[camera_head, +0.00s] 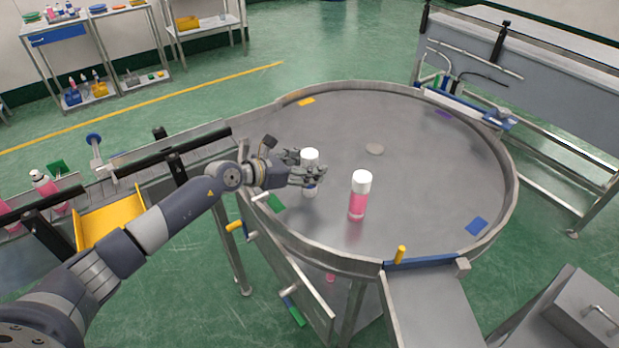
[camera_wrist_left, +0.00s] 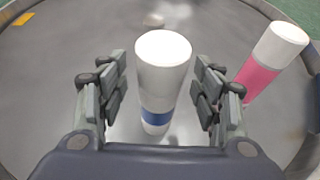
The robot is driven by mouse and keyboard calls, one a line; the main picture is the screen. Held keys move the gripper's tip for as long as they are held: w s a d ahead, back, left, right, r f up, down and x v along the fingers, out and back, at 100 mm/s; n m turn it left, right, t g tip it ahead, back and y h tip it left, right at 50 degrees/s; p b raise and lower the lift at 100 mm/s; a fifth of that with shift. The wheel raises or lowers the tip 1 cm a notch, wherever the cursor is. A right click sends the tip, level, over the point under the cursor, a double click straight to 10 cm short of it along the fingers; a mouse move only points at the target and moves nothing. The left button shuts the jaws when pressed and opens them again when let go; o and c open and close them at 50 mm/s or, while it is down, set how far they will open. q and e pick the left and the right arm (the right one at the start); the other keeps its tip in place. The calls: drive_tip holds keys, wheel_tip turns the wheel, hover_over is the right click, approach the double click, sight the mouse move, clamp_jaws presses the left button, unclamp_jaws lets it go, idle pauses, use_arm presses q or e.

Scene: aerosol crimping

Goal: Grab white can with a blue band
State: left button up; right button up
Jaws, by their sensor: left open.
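The white can with a blue band (camera_head: 310,158) stands upright on the round metal table (camera_head: 420,200), near its left side. In the left wrist view the can (camera_wrist_left: 163,85) stands between the two fingers, with its blue band low on the body. My left gripper (camera_head: 306,174) is open around the can, one finger on each side. In the left wrist view a gap shows between the can and each finger of the gripper (camera_wrist_left: 160,95). In the head view the fingers hide part of the can. My right gripper is not in view.
A pink can with a white top (camera_head: 358,198) stands close by on the right; it also shows in the left wrist view (camera_wrist_left: 262,75). A raised rim borders the table. The table's right half is clear.

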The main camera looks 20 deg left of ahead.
use_arm(q)
drive_tip(key=shift+w+d+f, duration=0.3)
drive_tip(key=shift+w+d, duration=0.05)
drive_tip(key=shift+w, duration=0.15)
drive_tip(key=shift+s, duration=0.1)
drive_tip(key=shift+c, duration=0.2)
clamp_jaws()
